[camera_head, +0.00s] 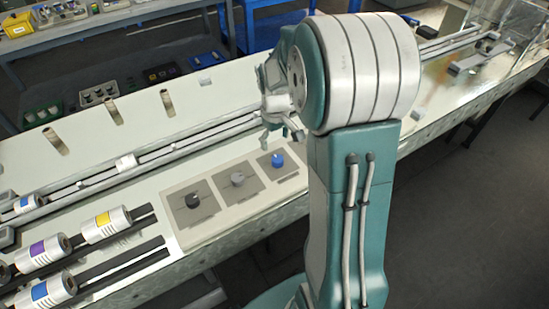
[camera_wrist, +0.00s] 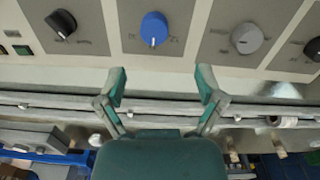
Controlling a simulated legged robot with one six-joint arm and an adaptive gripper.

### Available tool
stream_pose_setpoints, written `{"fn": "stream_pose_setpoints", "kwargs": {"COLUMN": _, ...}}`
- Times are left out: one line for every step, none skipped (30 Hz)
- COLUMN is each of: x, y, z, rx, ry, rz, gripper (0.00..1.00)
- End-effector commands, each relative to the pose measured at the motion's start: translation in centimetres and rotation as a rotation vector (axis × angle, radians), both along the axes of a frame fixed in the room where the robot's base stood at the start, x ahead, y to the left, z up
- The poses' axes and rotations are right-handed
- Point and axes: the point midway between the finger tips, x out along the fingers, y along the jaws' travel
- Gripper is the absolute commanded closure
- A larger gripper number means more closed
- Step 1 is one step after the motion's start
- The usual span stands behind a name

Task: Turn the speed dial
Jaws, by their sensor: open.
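A control panel (camera_head: 215,212) carries a row of dials on grey plates. In the head view a black dial (camera_head: 193,200), a grey dial (camera_head: 238,179) and a blue dial (camera_head: 277,159) show from left to right. The wrist view shows the blue dial (camera_wrist: 154,28) near the middle, the grey dial (camera_wrist: 246,37) to its right, and another black dial (camera_wrist: 62,22) to its left. Labels are too small to read, so I cannot tell which is the speed dial. My gripper (camera_wrist: 162,84) is open and empty, its fingers apart and below the blue dial in the picture, not touching it.
Metal rails (camera_head: 190,139) run along the machine behind the panel. Several labelled rolls (camera_head: 107,226) lie at the left on dark bars. My arm hides the machine right of the blue dial in the head view.

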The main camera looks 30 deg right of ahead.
Motion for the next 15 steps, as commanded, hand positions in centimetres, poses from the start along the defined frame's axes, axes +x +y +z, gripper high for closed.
{"fn": "stream_pose_setpoints", "kwargs": {"x": -0.1, "y": -0.1, "z": -1.1, "rx": 0.002, "ry": 0.005, "rz": -0.001, "gripper": 0.13}}
{"fn": "stream_pose_setpoints", "kwargs": {"x": -0.1, "y": -0.1, "z": -1.7, "rx": 0.003, "ry": 0.006, "rz": -0.001, "gripper": 0.13}}
{"fn": "stream_pose_setpoints", "kwargs": {"x": -0.1, "y": -0.2, "z": -2.4, "rx": 0.003, "ry": 0.006, "rz": -0.001, "gripper": 0.13}}
{"fn": "stream_pose_setpoints", "kwargs": {"x": -0.1, "y": -0.2, "z": -3.0, "rx": 0.004, "ry": 0.006, "rz": -0.001, "gripper": 0.13}}
{"fn": "stream_pose_setpoints", "kwargs": {"x": -0.1, "y": -0.2, "z": -3.6, "rx": 0.004, "ry": 0.006, "rz": -0.001, "gripper": 0.13}}
{"fn": "stream_pose_setpoints", "kwargs": {"x": -0.1, "y": -0.1, "z": -4.3, "rx": 0.003, "ry": 0.005, "rz": -0.001, "gripper": 0.13}}
{"fn": "stream_pose_setpoints", "kwargs": {"x": -0.1, "y": -0.1, "z": -4.8, "rx": 0.002, "ry": 0.004, "rz": -0.001, "gripper": 0.13}}
{"fn": "stream_pose_setpoints", "kwargs": {"x": -0.1, "y": 0.0, "z": -5.3, "rx": 0.002, "ry": 0.004, "rz": -0.001, "gripper": 0.13}}
{"fn": "stream_pose_setpoints", "kwargs": {"x": -0.1, "y": 0.0, "z": -6.0, "rx": 0.001, "ry": 0.004, "rz": 0.000, "gripper": 0.13}}
{"fn": "stream_pose_setpoints", "kwargs": {"x": -0.1, "y": 0.0, "z": -6.4, "rx": 0.001, "ry": 0.004, "rz": 0.000, "gripper": 0.13}}
{"fn": "stream_pose_setpoints", "kwargs": {"x": -0.1, "y": 0.0, "z": -6.8, "rx": 0.001, "ry": 0.004, "rz": 0.000, "gripper": 0.13}}
{"fn": "stream_pose_setpoints", "kwargs": {"x": -0.1, "y": 0.0, "z": -7.2, "rx": 0.001, "ry": 0.002, "rz": 0.000, "gripper": 0.13}}
{"fn": "stream_pose_setpoints", "kwargs": {"x": -0.1, "y": 0.1, "z": -7.5, "rx": 0.000, "ry": 0.002, "rz": 0.000, "gripper": 0.13}}
{"fn": "stream_pose_setpoints", "kwargs": {"x": -0.1, "y": 0.1, "z": -7.7, "rx": 0.000, "ry": 0.002, "rz": 0.000, "gripper": 0.13}}
{"fn": "stream_pose_setpoints", "kwargs": {"x": -0.1, "y": 0.1, "z": -7.9, "rx": 0.000, "ry": 0.002, "rz": 0.000, "gripper": 0.13}}
